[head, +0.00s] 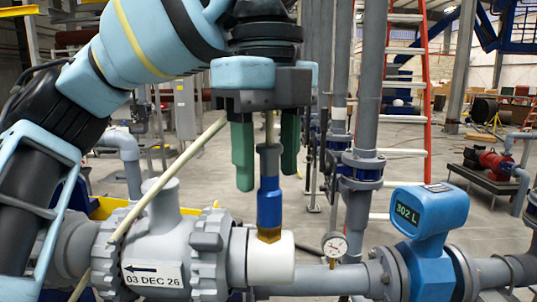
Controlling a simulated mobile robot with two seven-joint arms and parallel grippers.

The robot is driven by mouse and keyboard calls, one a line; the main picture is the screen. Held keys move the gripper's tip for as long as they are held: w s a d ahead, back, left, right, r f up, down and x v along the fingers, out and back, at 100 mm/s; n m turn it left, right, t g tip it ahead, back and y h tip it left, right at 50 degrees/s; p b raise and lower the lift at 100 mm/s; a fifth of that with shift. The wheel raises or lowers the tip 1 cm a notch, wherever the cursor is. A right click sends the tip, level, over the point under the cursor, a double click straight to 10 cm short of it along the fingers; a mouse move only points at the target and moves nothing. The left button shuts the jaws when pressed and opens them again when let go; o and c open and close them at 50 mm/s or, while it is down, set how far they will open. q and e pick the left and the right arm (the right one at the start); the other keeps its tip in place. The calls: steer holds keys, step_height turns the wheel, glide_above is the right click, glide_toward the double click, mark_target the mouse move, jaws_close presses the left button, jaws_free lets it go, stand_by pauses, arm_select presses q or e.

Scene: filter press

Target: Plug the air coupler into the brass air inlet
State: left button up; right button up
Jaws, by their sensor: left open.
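The air coupler (270,203) is a blue cylinder with a grey upper part, upright at the centre of the head view. Its lower end meets the brass air inlet (270,236), which sits on top of a white pipe section (271,262). No gap shows between them, but how deep the coupler sits cannot be told. My left gripper (267,178) is above, pointing down and open. Its green fingers stand on either side of the coupler's grey upper part, with visible gaps. A thin tan stem rises from the coupler between the fingers. My right gripper is not in view.
A grey valve body (170,238) labelled "03 DEC 26" stands left of the inlet, crossed by a pale hose (165,180). To the right are a pressure gauge (335,245), a blue flow meter (428,220) reading 302 L and vertical grey pipes (370,90). An orange ladder (422,80) stands behind.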

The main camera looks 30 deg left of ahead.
arm_select(q)
steer(key=shift+r, duration=3.9)
